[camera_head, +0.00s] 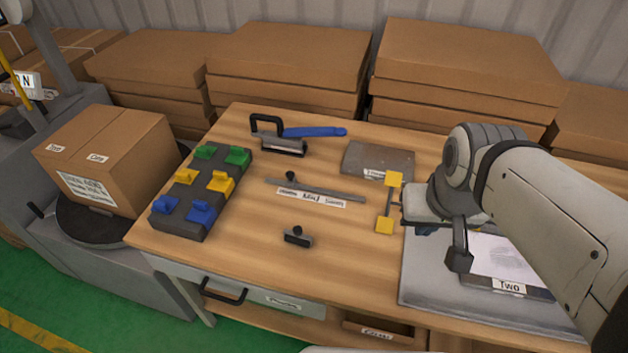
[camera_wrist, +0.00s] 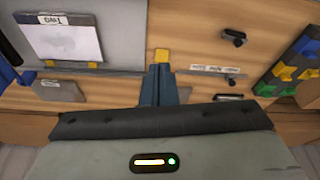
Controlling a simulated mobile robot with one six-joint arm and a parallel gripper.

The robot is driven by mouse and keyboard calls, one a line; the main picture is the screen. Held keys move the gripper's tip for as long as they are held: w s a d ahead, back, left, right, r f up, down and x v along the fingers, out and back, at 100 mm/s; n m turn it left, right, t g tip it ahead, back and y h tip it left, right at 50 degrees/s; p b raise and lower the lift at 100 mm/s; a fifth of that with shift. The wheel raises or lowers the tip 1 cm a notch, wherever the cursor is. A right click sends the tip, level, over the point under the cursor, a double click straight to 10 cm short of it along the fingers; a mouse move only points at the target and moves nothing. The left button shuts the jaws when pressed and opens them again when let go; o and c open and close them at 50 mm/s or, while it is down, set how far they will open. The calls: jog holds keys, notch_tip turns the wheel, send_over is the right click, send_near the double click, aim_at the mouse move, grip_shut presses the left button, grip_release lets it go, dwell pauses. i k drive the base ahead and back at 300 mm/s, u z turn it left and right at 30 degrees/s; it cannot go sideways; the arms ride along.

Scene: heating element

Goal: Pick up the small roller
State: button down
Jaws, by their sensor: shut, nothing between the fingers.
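A short dark tool with a round knob (camera_head: 298,237) lies alone near the table's front edge and looks most like the small roller. I cannot fully confirm that it is the roller. It also shows at the upper right of the wrist view (camera_wrist: 233,37). My gripper (camera_wrist: 161,69) is shut and empty, its dark blue fingers pointing into the wrist view. In the head view, my wrist is over the left part of the grey mat, to the right of this tool and apart from it. My fingertips are mostly hidden there.
A bar with two yellow ends (camera_head: 389,200) lies left of the grey mat (camera_head: 425,287). A long knobbed bar (camera_head: 340,194), a blue-handled tool (camera_head: 284,146), a grey plate (camera_head: 378,160) and a tray of coloured clips (camera_head: 203,193) surround the middle. The front-middle wood is mostly clear.

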aim_at(296, 237)
jog(key=u, duration=0.15)
jog(key=k, duration=0.55)
jog(key=z, duration=2.4)
jog(key=k, duration=0.95)
jog(key=u, duration=1.85)
jog(key=i, duration=1)
jog(key=u, duration=0.05)
